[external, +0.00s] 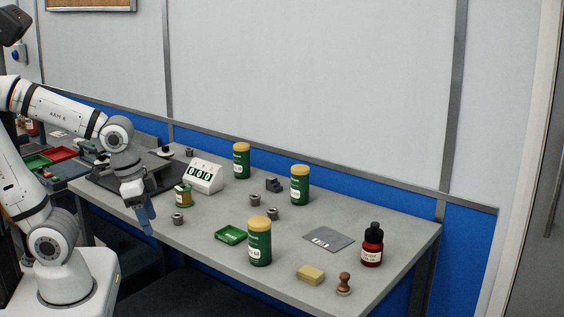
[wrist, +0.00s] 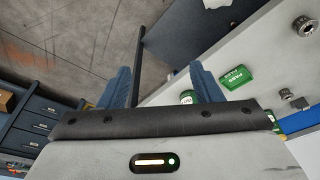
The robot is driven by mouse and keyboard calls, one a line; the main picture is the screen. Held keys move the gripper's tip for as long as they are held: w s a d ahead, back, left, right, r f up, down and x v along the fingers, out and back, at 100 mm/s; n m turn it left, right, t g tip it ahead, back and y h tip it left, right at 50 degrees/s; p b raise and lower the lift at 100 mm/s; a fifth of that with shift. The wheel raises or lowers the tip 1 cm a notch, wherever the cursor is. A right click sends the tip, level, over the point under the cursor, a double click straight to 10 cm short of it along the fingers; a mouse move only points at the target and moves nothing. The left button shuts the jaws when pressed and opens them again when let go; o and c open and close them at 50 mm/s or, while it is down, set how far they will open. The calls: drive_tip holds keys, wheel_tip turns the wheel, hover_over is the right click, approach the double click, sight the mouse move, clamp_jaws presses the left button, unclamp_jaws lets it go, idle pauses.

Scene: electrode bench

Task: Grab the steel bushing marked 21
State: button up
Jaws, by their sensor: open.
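Several small steel bushings stand on the grey bench. One bushing (external: 178,218) is near the front edge, just right of my gripper (external: 148,222). Two more, a bushing (external: 255,200) and another bushing (external: 273,213), stand close together mid-bench. A further bushing (external: 189,152) is at the back left. I cannot read a 21 on any of them. My gripper's blue fingers (wrist: 162,88) are apart and empty, pointing down by the bench's front edge.
A green tray (external: 231,235) and a green can (external: 259,243) stand near the front. Two more cans, a counter display (external: 203,176), a wire spool (external: 183,195), a red bottle (external: 372,245), a sponge (external: 311,274) and a stamp (external: 344,284) surround free bench surface.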

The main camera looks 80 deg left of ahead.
drive_tip(key=w+a+p, duration=0.1)
drive_tip(key=w+a, duration=0.3)
drive_tip(key=a, duration=0.2)
drive_tip(key=g+p, duration=0.3)
approach(177, 217)
drive_tip(key=a, duration=0.1)
drive_tip(key=shift+m, duration=0.4)
drive_tip(key=f, duration=0.4)
drive_tip(key=f+p, duration=0.1)
drive_tip(key=f, duration=0.3)
drive_tip(key=shift+s+a+f, duration=0.15)
drive_tip(key=shift+a+f, duration=0.05)
drive_tip(key=shift+f, duration=0.1)
drive_tip(key=c, duration=1.1)
